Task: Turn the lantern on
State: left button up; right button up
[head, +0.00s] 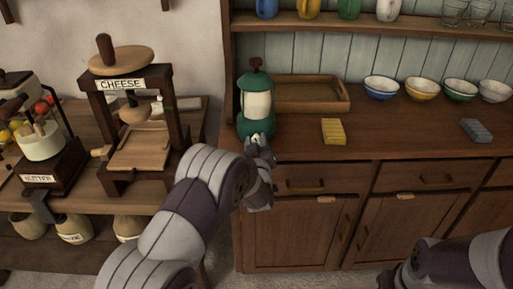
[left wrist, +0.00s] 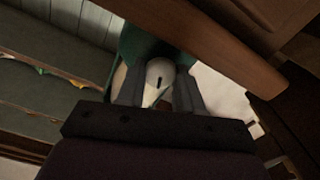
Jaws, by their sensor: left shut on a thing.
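The lantern (head: 257,104) stands upright on the dresser counter, with a green top and base and a pale glass body. My left gripper (head: 258,141) is at the front of its green base. In the left wrist view the fingers (left wrist: 158,92) are shut on a pale round knob (left wrist: 160,74) with a dark mark, on the lantern's green base (left wrist: 140,42). The glass looks pale, and I cannot tell whether it is lit. My right gripper (head: 392,279) is low at the bottom right, and its fingertips are not clear.
A wooden tray (head: 345,104) lies behind and right of the lantern. A yellow sponge (head: 333,131), a grey block (head: 476,131) and several bowls (head: 381,88) are further right on the counter. A cheese press (head: 127,181) stands on a table to the left.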

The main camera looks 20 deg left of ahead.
pick_arm(q)
jog(key=n+b, duration=0.7)
jog(key=b, duration=0.1)
jog(key=f+n+b, duration=0.1)
jog(key=n+b, duration=0.3)
jog(key=shift+a+n+b, duration=0.1)
jog(key=shift+n+b, duration=0.2)
jog(key=shift+b, duration=0.1)
jog(key=shift+r+n+b, duration=0.25)
jog(key=shift+n+b, duration=1.05)
jog(key=shift+b, duration=0.3)
jog(key=o, duration=1)
jog(key=shift+s+r, duration=0.1)
